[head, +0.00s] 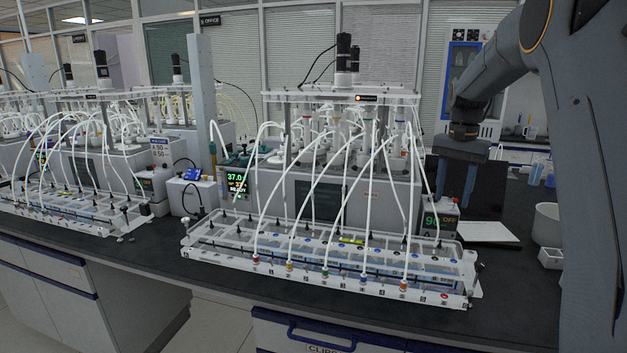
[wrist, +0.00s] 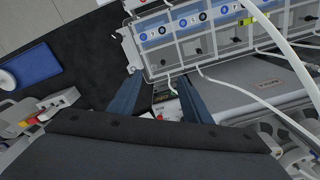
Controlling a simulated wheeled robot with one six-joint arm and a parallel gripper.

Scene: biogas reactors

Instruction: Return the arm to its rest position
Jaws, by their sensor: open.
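My gripper (head: 455,190) hangs from my arm at the right of the head view, pointing down with its blue fingers apart. It is empty. It is at the right end of the reactor rack, in front of a dark panel and close to a small box with a green display (head: 440,221). In the wrist view my gripper (wrist: 160,80) shows two blue fingers spread apart with nothing between them. The white tray rack (wrist: 160,62) with blue numbered marks is just beyond the fingers; I cannot tell the exact gap.
The white tray rack (head: 330,286) with arching white tubes stands on the dark bench (head: 500,310). A controller (head: 237,182) reads 37.0. A white tub (head: 547,224) and small box (head: 551,258) stand at the right. A blue object (wrist: 30,62) lies in the wrist view.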

